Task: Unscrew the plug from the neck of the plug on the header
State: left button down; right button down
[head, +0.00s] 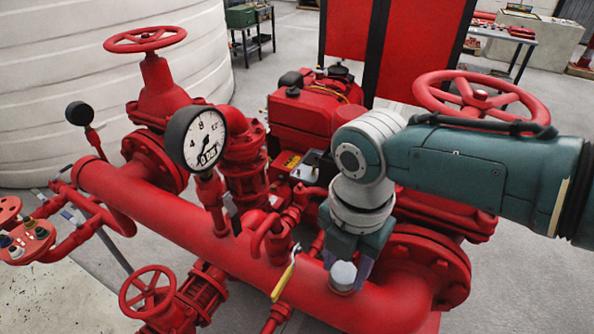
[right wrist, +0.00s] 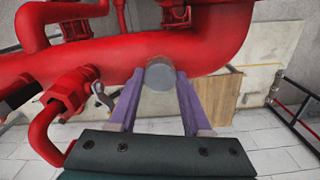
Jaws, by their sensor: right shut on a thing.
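The plug (head: 343,276) is a short grey metal cylinder with a round flat end, on the right part of the thick red header pipe (head: 150,208). My right gripper (head: 346,268) comes down over it from above, with its purple fingers shut on the plug from both sides. In the right wrist view the plug (right wrist: 160,74) sits between the two fingertips, against the red header (right wrist: 205,45). The neck under the plug is hidden. My left gripper is in neither view.
A pressure gauge (head: 197,138) stands up from the header. A yellow-handled valve lever (head: 284,280) is just left of the plug. Red handwheels (head: 147,292) rise around the pipework. A large flange (head: 428,262) is close on the right.

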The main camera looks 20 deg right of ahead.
jog(key=shift+n, duration=1.1)
jog(key=shift+f+n+b, duration=0.1)
jog(key=shift+n+b, duration=0.35)
jog(key=shift+n, duration=1.95)
jog(key=shift+n+b, duration=0.6)
jog(key=shift+n, duration=1.7)
